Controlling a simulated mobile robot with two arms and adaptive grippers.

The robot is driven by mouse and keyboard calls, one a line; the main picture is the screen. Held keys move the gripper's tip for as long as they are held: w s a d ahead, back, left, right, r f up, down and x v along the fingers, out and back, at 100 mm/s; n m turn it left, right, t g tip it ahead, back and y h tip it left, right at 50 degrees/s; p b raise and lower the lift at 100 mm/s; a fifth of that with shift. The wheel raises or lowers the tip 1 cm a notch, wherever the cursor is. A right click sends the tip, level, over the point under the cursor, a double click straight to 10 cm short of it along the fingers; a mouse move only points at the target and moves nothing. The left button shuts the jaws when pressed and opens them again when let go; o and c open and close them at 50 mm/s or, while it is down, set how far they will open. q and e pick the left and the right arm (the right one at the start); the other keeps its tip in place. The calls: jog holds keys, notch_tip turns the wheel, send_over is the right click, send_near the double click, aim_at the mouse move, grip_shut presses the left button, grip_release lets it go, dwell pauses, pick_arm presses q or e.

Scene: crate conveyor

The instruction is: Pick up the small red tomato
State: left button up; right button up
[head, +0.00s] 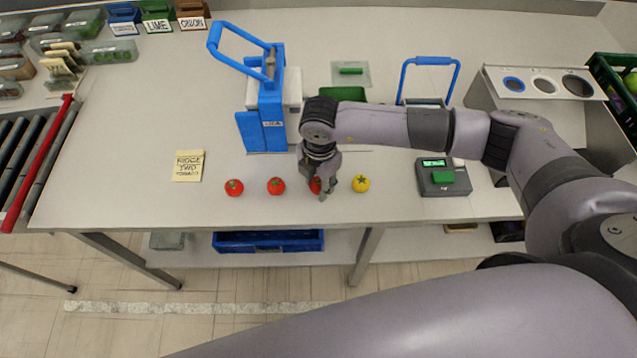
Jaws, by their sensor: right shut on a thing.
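Several tomatoes lie in a row near the front edge of the white table (130,190). A red tomato (234,188) is at the left and another red tomato (276,186) is beside it. A third red tomato (315,185) is between the fingers of my right gripper (322,190), which is shut on it. The fingers partly hide this tomato, and I cannot tell whether it still touches the table. A yellow tomato (361,183) lies just right of the gripper. My left gripper is not in view.
A blue slicer-like device (264,115) stands behind the row. A yellow note (188,166) reads "FRIDGE TWO TOMATO". A grey scale (443,177) stands at the right, near a panel with round holes (540,84). A roller conveyor (30,160) is at the left.

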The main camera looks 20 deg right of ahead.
jog(key=c, duration=0.3)
jog(key=shift+c, duration=0.2)
jog(key=shift+r, duration=0.1)
